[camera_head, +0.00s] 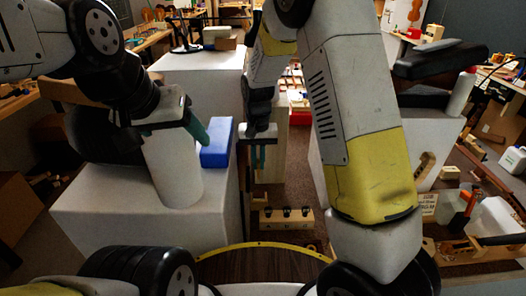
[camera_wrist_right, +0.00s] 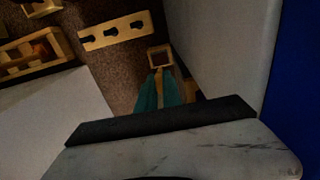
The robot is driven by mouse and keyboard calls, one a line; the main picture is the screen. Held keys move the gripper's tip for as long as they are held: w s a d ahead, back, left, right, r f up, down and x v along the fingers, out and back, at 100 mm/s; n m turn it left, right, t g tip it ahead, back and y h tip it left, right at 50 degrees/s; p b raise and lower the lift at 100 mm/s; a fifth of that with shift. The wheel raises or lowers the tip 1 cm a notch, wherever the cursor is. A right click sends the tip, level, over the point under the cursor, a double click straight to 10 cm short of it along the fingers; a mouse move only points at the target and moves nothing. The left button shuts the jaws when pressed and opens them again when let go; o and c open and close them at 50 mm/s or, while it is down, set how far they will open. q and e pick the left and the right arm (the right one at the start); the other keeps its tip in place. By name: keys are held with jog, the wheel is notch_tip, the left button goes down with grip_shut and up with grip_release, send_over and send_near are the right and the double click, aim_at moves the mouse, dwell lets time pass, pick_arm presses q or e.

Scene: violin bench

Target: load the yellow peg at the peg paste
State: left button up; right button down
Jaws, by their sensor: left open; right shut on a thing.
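My right gripper (camera_head: 260,158) points down near the middle of the head view, beside the white block's right side. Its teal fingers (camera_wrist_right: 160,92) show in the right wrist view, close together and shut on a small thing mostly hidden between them. My left gripper (camera_head: 190,125) is open at the left, over the white block. I cannot pick out the yellow peg or the peg paste with certainty.
A blue box (camera_head: 217,144) stands on the white block (camera_head: 100,215) near my left gripper.

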aim_at(259, 177)
jog(key=shift+f, duration=2.95)
jog(key=shift+f, duration=0.55)
jog(key=shift+r, duration=0.1)
jog(key=shift+r, duration=3.45)
